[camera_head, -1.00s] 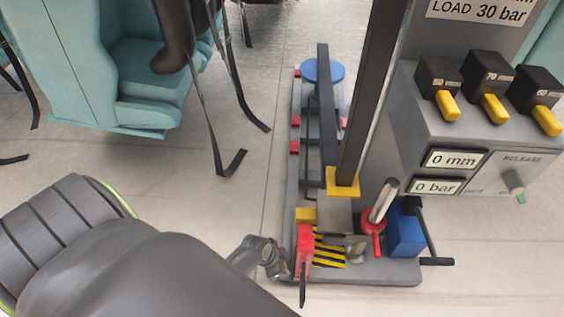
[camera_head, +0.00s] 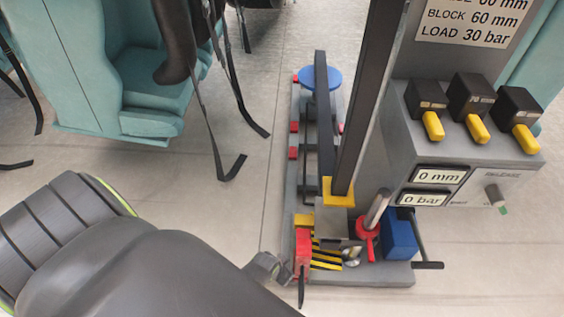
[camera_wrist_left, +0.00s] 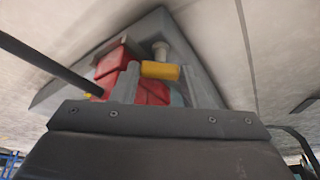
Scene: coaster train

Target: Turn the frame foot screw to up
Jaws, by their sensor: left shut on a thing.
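My left gripper (camera_head: 270,268) is low at the left end of the frame's grey base plate (camera_head: 375,277), beside a red block (camera_head: 302,250). My right gripper is in neither view.
Black-and-yellow stripes (camera_head: 325,261), a red-collared silver lever (camera_head: 370,232) and a blue block (camera_head: 399,236) stand close on the right. A dark post (camera_head: 366,110) rises behind. The panel displays (camera_head: 438,176) read 0 mm and 0 bar.

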